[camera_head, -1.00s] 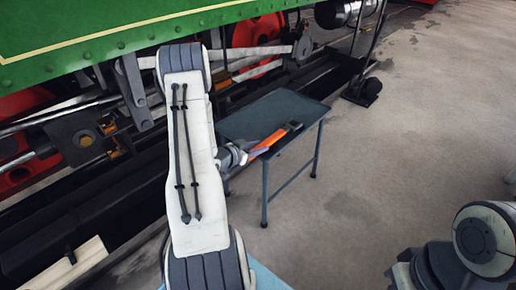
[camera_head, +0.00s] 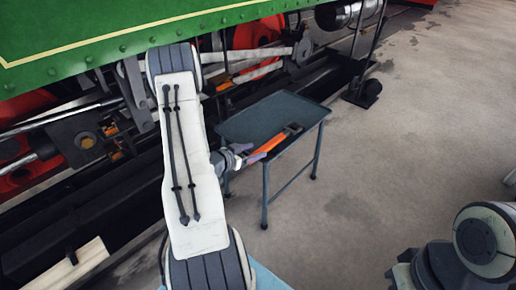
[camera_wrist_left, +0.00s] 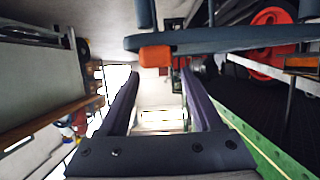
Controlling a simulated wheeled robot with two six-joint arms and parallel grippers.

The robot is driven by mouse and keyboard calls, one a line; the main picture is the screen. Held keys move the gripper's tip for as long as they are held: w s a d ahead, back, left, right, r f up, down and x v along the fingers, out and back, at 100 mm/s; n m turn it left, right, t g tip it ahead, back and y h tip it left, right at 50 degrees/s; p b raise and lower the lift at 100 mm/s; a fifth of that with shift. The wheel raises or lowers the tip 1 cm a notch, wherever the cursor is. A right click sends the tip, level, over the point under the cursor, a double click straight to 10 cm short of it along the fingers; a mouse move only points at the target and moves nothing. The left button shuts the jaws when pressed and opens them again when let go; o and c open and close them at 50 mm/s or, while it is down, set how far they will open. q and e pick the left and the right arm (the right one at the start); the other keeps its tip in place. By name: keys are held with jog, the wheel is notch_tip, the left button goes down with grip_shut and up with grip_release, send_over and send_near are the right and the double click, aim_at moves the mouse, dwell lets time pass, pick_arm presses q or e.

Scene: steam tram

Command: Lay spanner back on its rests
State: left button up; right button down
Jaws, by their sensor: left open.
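The spanner (camera_head: 268,144) has an orange handle and a dark head. It lies over the dark grey tray table (camera_head: 250,122), its handle end reaching the near left edge. My left gripper (camera_head: 247,157) is open and empty beside that end. In the left wrist view, its two fingers (camera_wrist_left: 160,75) stand apart, and an orange block, seemingly the spanner's handle end (camera_wrist_left: 155,56), shows just beyond the tips against the table's edge (camera_wrist_left: 225,40). I cannot make out the rests or whether the spanner touches them. My right gripper is out of view.
The green tram side (camera_head: 130,30) with its rods and red wheels runs along the left and back. A dark stand (camera_head: 366,90) is behind the table at the right. The paved floor (camera_head: 400,150) to the right is clear.

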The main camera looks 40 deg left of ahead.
pick_arm(q)
jog(key=d+p+v, duration=0.1)
jog(key=p+v, duration=0.1)
jog(key=v, duration=0.6)
jog(key=w+d+r+m+g, duration=0.3)
jog(key=w+d+g, duration=0.2)
jog(key=w+d, duration=0.25)
jog(key=s+d+r+m+g+y, duration=0.1)
jog(key=d+r, duration=0.2)
jog(key=d, duration=0.4)
jog(key=s+d+r+g, duration=0.1)
jog(key=d+r+g, duration=0.1)
jog(key=d, duration=0.5)
jog(key=s+d+r+m+g, duration=0.1)
jog(key=s+d+r+g, duration=0.2)
jog(key=s+d, duration=0.5)
jog(key=s+d+r+m+g+h, duration=0.1)
jog(key=s+d+r, duration=0.3)
jog(key=s+d, duration=0.4)
jog(key=s+g, duration=0.1)
jog(key=s, duration=0.6)
jog(key=shift+s+m+g, duration=0.2)
jog(key=shift+m+g, duration=0.1)
jog(key=shift+g, duration=0.1)
jog(key=shift+p, duration=0.35)
notch_tip(320, 180, up, 33)
jog(key=p, duration=3.3)
jog(key=shift+r, duration=0.2)
